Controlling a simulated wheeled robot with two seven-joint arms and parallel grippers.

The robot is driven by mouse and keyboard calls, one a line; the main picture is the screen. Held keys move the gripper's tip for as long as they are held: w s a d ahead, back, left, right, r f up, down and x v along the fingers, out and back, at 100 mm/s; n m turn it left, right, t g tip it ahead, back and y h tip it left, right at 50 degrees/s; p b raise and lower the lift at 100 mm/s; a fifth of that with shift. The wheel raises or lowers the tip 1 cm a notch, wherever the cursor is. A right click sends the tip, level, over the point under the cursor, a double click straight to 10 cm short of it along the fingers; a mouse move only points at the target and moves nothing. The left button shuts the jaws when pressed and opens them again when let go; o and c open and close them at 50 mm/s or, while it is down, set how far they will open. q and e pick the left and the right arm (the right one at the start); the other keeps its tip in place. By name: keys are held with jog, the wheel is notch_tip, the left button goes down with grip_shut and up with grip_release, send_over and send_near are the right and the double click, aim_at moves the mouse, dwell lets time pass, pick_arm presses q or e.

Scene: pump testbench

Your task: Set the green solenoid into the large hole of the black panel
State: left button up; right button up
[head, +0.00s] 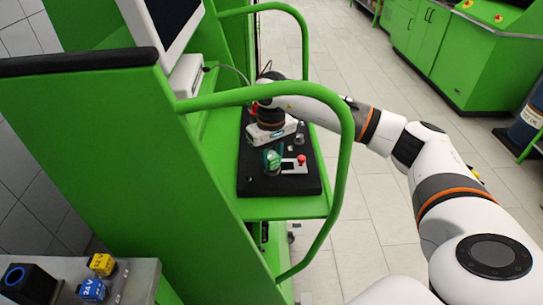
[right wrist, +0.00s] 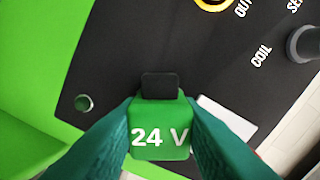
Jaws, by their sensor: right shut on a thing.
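The green solenoid (right wrist: 160,140), marked 24 V and with a black block at its top, is held between the teal fingers of my right gripper (right wrist: 160,108). In the head view my right gripper (head: 271,160) is low over the black panel (head: 251,186), and its fingers mostly hide the solenoid. The panel also fills much of the right wrist view (right wrist: 110,55). A small round green spot with a rim (right wrist: 84,103) shows at its left; I cannot tell if it is a hole. I cannot make out the large hole. My left gripper is not in view.
A red button (head: 301,159) sits on a pale plate on the panel, right of the gripper. A green handrail (head: 345,150) curves around the bench. Yellow (head: 102,264) and blue (head: 92,289) solenoids stand on a grey surface at lower left. A yellow ring (right wrist: 213,3) marks the panel's far side.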

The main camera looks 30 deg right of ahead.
jog(key=o, duration=1.3)
jog(key=shift+r, duration=0.1)
jog(key=shift+r+p, duration=2.25)
jog(key=shift+r, duration=1.7)
